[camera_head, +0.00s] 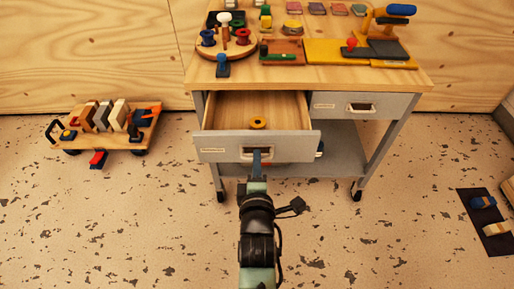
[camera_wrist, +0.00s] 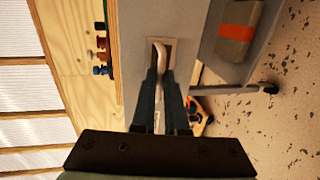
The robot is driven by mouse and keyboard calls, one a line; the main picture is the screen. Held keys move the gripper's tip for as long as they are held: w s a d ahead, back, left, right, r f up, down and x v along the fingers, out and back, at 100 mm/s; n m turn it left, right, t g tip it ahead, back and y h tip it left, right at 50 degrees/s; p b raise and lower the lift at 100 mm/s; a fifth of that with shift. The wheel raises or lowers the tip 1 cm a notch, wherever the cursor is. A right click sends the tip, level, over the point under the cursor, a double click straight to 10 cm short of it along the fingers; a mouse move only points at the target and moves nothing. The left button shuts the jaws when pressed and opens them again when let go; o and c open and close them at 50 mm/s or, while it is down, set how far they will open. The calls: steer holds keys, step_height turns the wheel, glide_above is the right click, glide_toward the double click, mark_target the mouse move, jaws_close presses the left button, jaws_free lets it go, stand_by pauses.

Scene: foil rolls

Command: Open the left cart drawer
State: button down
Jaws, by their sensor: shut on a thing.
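The left cart drawer (camera_head: 213,142) is pulled out from the cart, with its wooden inside showing in the head view. A small yellow ring-shaped thing (camera_head: 257,122) lies in it. My gripper (camera_head: 256,160) is at the drawer's front, shut on its handle (camera_head: 246,153). In the wrist view the fingers of my gripper (camera_wrist: 160,85) close around the pale handle bar (camera_wrist: 160,54) in its recessed plate. The fingers hide part of the handle.
The right drawer (camera_head: 335,106) is shut. The cart top (camera_head: 270,77) holds a round rack of spools (camera_head: 226,42) and a yellow board with a tool (camera_head: 360,52). A low trolley (camera_head: 108,127) stands at left. A dark mat (camera_head: 485,222) lies at right. The floor in front is clear.

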steer(key=shift+s, duration=0.6)
steer(key=c, duration=1)
jaws_free()
steer(key=p+v, duration=0.4)
steer(key=v, duration=0.9)
steer(key=shift+w, duration=0.1)
